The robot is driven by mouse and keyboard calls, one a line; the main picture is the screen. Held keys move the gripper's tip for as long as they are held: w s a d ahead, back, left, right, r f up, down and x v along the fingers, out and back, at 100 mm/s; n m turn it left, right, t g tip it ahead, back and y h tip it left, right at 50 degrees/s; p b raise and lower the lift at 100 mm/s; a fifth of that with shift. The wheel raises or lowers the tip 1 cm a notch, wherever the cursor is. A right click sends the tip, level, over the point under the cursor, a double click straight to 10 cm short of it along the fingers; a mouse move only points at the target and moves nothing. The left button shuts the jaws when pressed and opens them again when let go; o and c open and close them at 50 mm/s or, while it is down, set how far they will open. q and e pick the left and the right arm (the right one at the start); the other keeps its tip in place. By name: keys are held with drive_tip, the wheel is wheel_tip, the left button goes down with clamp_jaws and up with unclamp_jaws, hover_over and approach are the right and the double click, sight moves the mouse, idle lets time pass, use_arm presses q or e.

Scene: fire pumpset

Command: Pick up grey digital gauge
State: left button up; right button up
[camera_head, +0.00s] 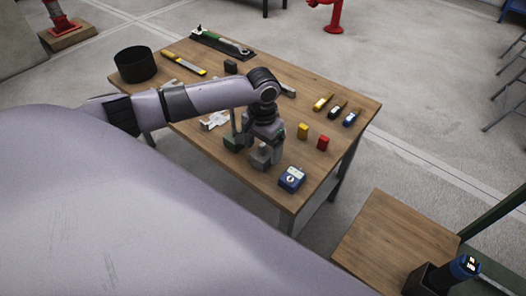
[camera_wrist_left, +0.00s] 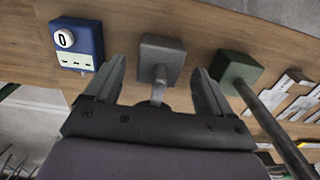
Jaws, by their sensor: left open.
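The grey digital gauge looks to be the grey square block with a short stem (camera_wrist_left: 162,56) in the left wrist view, standing on the wooden table. It also shows in the head view (camera_head: 261,158), partly under my gripper; its face is not visible. My left gripper (camera_wrist_left: 158,80) is open, with one finger on each side of the grey block and stem. I cannot tell whether the fingers touch it. In the head view my left gripper (camera_head: 266,138) is low over the table's near part. My right gripper is not in view.
A blue device (camera_head: 292,179) and a green block with a rod (camera_head: 233,143) stand close on either side. Yellow (camera_head: 303,131) and red (camera_head: 323,143) blocks lie to the right. A black bin (camera_head: 135,64) and tools are farther back on the table (camera_head: 330,98).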

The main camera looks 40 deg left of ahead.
use_arm(q)
drive_tip(key=shift+f, duration=0.45)
drive_tip(key=shift+c, duration=0.3)
clamp_jaws()
drive_tip(key=shift+w+r, duration=0.1)
